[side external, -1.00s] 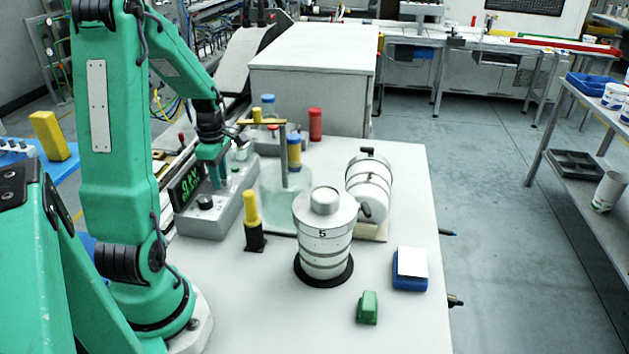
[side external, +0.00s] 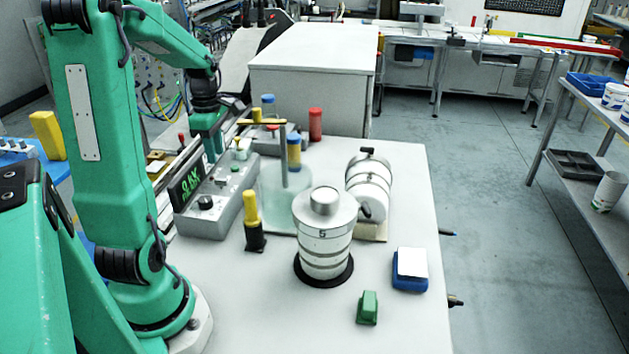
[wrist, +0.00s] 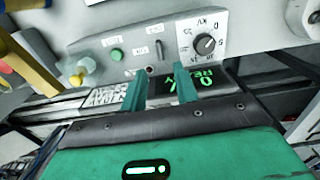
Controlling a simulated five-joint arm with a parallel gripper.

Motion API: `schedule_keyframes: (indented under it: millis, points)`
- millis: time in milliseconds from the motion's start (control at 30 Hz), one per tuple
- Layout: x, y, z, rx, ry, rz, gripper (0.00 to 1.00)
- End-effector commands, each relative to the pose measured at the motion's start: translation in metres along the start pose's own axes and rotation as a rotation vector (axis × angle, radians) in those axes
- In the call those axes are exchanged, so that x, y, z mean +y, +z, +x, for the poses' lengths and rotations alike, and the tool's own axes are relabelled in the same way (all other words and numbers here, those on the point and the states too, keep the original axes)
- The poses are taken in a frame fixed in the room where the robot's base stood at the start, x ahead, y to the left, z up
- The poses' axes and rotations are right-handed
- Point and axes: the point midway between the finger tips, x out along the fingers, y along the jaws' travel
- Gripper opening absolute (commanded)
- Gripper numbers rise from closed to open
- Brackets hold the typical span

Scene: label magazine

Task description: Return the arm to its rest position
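My green arm (side external: 85,112) stands at the left of the side external view, bent over at the top. My gripper (side external: 208,145) hangs above the grey control box (side external: 215,205) at the back left of the table. In the wrist view its two green fingers (wrist: 160,80) are apart, with a clear gap and nothing between them. Beyond the fingers, the box's panel shows a green button, a small lever, a black knob (wrist: 205,44) and a lit green display. The box's display partly hides behind the fingers in the wrist view.
A white stepped cylinder (side external: 324,240) stands on a black disc mid-table, with a tilted white drum (side external: 369,185) behind it. A yellow-topped post (side external: 252,215), a brass-topped stand (side external: 284,155), a green block (side external: 367,308) and a blue block with white top (side external: 410,270) are nearby.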

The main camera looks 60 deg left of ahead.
Motion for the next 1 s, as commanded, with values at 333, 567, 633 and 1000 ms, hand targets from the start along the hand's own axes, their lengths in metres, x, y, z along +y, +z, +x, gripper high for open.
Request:
schedule_keyframes:
  millis: [333, 567, 633, 1000]
  points:
    - [0.0, 0.0, -0.002, 0.0, 0.001, 0.001, 0.3]
    - [-0.005, 0.014, -0.01, 0.001, 0.023, 0.099, 0.3]
    - [-0.009, 0.024, -0.015, 0.003, 0.038, 0.174, 0.3]
    - [-0.063, 0.103, -0.056, 0.032, 0.189, 0.869, 0.3]
